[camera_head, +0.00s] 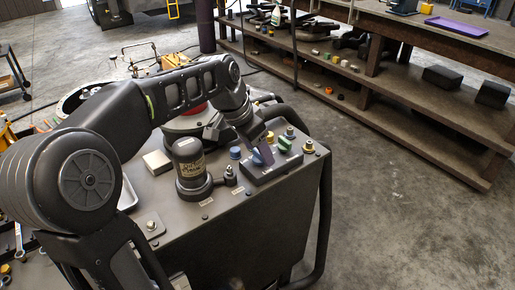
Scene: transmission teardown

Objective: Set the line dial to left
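A dark control box (258,173) sits on the top of the grey machine cabinet (225,222). It carries a blue-purple dial handle (264,156) and a green dial handle (285,145). I cannot read which of them is the line dial. My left arm reaches over the cabinet, and my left gripper (256,142) points down at the box, at or just above the blue-purple handle. The fingers partly cover that handle; I cannot tell whether they touch it or how far apart they are. My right gripper is not in view.
A dark cylinder with a worn label (188,162) stands left of the box. A blue knob (235,153), a yellow-based knob (308,147) and a small pale block (157,162) are also on the cabinet. A wooden shelf unit (420,110) stands behind, with clear floor between.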

